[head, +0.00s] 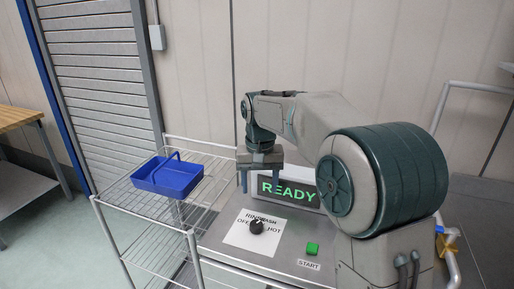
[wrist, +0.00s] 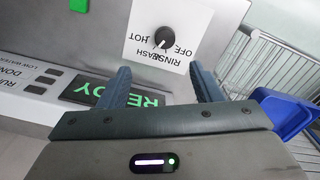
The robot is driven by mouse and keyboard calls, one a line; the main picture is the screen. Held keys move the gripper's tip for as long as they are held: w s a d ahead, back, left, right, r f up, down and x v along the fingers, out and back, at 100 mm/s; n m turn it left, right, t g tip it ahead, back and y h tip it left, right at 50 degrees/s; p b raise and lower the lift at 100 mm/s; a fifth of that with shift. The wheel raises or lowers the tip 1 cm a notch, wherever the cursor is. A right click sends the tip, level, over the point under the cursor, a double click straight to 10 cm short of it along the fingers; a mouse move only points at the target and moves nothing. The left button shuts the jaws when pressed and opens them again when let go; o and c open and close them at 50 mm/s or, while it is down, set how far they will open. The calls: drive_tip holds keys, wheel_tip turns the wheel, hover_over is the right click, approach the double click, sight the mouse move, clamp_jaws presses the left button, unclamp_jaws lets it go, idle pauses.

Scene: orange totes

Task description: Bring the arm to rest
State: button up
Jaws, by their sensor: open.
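My arm reaches forward over a grey machine top, bent at the elbow. My gripper (head: 258,188) points down in front of the lit "READY" display in the head view. In the wrist view my gripper (wrist: 162,80) shows two blue-grey fingers set apart with nothing between them. A black knob (head: 257,227) on a white dial plate (head: 240,236) lies below and in front of it. The knob also shows in the wrist view (wrist: 163,38), beyond the fingertips. The fingers are apart from the knob.
A green start button (head: 312,248) sits right of the dial. The display (head: 288,192) stands behind. A wire rack (head: 128,190) on the left holds a blue basket (head: 168,178). A wooden table (head: 16,118) is at far left. A metal rail (head: 440,105) stands at right.

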drive_tip(key=s+d+f+t, duration=0.1)
drive_tip(key=s+d+f, duration=0.1)
drive_tip(key=s+d, duration=0.5)
drive_tip(key=s+d+f+t, duration=0.1)
drive_tip(key=s+d, duration=0.6)
drive_tip(key=s, duration=1.1)
drive_tip(key=shift+d+f+m+t, duration=0.3)
drive_tip(key=shift+d+f+t, duration=0.1)
drive_tip(key=shift+f, duration=0.45)
